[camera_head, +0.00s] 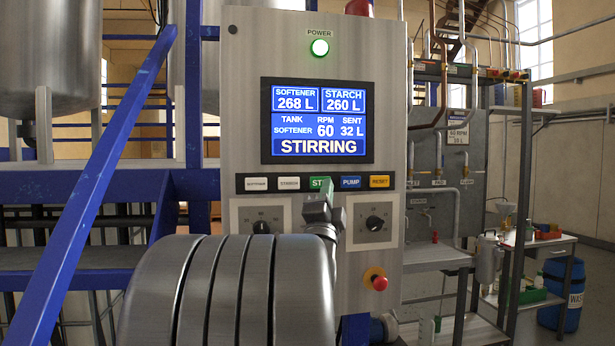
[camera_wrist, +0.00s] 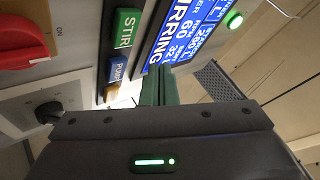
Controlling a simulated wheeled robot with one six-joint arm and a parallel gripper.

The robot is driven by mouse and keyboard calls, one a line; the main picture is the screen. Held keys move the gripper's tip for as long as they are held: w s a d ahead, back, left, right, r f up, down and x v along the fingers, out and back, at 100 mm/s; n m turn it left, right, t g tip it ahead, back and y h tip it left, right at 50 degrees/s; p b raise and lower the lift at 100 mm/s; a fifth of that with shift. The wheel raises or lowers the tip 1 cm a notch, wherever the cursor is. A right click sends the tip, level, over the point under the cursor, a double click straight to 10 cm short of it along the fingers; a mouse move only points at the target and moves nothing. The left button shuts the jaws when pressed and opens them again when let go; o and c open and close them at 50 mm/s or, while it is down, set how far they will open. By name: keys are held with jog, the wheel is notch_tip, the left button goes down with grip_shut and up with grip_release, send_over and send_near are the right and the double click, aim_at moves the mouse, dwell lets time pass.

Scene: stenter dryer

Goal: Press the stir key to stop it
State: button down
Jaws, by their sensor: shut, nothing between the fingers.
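The green stir key (camera_head: 316,183) is in the key row below the display (camera_head: 318,121), which reads STIRRING. My gripper's dark end covers the key's right part in the head view. In the wrist view the stir key (camera_wrist: 125,28) shows whole, with its lettering turned sideways. My gripper (camera_head: 325,193) is shut and empty, its tip in front of the panel at the key row. In the wrist view the shut fingers (camera_wrist: 159,82) point towards the panel, beside the display edge. I cannot tell whether they touch anything.
Left of the stir key are two white keys; right are the blue PUMP key (camera_head: 350,182) and yellow RESET key (camera_head: 380,181). Below are a dial (camera_head: 375,223) and red stop button (camera_head: 378,281). A blue rail (camera_head: 95,190) slants at left. A red part (camera_wrist: 22,42) shows in the wrist view.

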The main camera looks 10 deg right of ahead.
aim_at(323, 177)
jog(key=shift+w, duration=2)
jog(key=shift+f+b, duration=0.1)
jog(key=shift+b, duration=0.25)
jog(key=shift+w+a+b, duration=0.1)
jog(key=shift+w+b, duration=0.2)
jog(key=shift+w, duration=0.15)
jog(key=shift+w, duration=0.5)
dwell(0.7)
jog(key=shift+s+b, duration=0.15)
jog(key=shift+b, duration=0.25)
jog(key=shift+s+b, duration=0.65)
jog(key=shift+s, duration=0.1)
